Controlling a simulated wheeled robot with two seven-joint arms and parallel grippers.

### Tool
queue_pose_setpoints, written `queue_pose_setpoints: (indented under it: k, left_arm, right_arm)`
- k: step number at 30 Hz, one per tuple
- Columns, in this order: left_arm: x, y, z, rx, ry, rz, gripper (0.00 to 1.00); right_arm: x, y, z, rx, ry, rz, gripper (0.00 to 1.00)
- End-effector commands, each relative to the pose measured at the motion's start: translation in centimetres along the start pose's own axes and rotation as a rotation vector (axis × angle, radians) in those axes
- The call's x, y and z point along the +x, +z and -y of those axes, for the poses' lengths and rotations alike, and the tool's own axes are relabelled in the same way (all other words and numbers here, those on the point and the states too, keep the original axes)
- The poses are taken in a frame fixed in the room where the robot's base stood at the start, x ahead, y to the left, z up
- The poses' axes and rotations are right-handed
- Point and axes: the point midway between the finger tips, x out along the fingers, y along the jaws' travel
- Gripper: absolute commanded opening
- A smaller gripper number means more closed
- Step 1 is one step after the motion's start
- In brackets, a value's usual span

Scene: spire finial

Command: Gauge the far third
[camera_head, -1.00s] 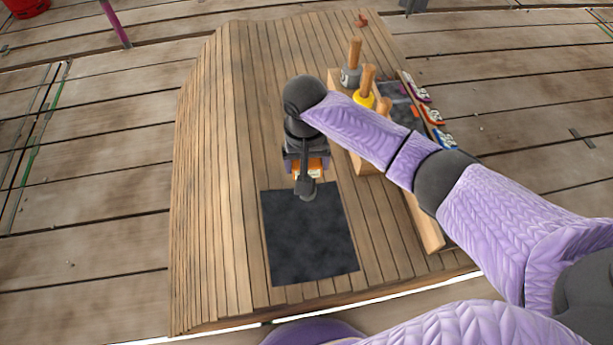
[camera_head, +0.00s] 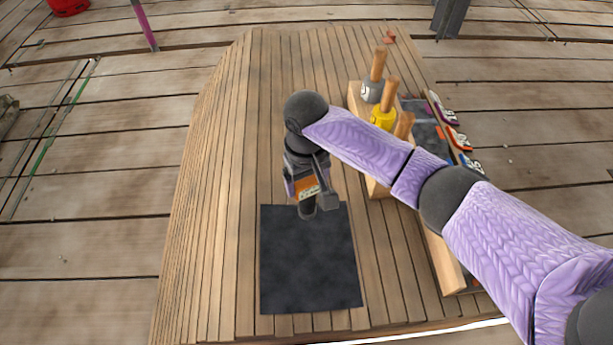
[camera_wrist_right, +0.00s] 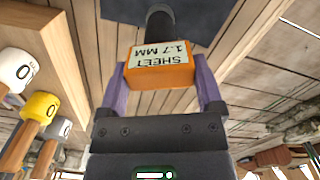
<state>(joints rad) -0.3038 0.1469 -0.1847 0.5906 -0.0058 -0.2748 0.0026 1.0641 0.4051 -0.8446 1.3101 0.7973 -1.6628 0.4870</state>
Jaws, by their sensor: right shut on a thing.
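My right gripper (camera_wrist_right: 160,85) is shut on an orange block marked "SHEET 1.7 MM" (camera_wrist_right: 160,72), with a purple finger on either side. A short black cylinder (camera_wrist_right: 160,25) sticks out from the block's far side. In the head view the orange block (camera_head: 307,186) shows below my dark wrist, close to the far edge of a dark square sheet (camera_head: 310,262). The black tip overlaps that edge in the picture; I cannot tell whether it touches. The sheet lies flat on the slatted wooden roof (camera_head: 222,200). My left gripper is not in view.
Purple (camera_head: 441,106), orange (camera_head: 459,138) and blue (camera_head: 469,162) labelled pieces lie farther right. The roof's left side is clear.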

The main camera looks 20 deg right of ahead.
Motion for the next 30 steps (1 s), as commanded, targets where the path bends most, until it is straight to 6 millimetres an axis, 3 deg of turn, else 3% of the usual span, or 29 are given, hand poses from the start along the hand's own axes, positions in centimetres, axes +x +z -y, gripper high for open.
queue_pose_setpoints:
  k: [15, 30]
  left_arm:
    - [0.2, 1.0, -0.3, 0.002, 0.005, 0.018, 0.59]
    - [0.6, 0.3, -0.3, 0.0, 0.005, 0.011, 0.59]
  right_arm:
    - [0.7, 0.0, 0.0, 0.001, 0.0, 0.001, 0.03]
    - [2.2, 0.0, 0.1, 0.0, -0.001, 0.0, 0.03]
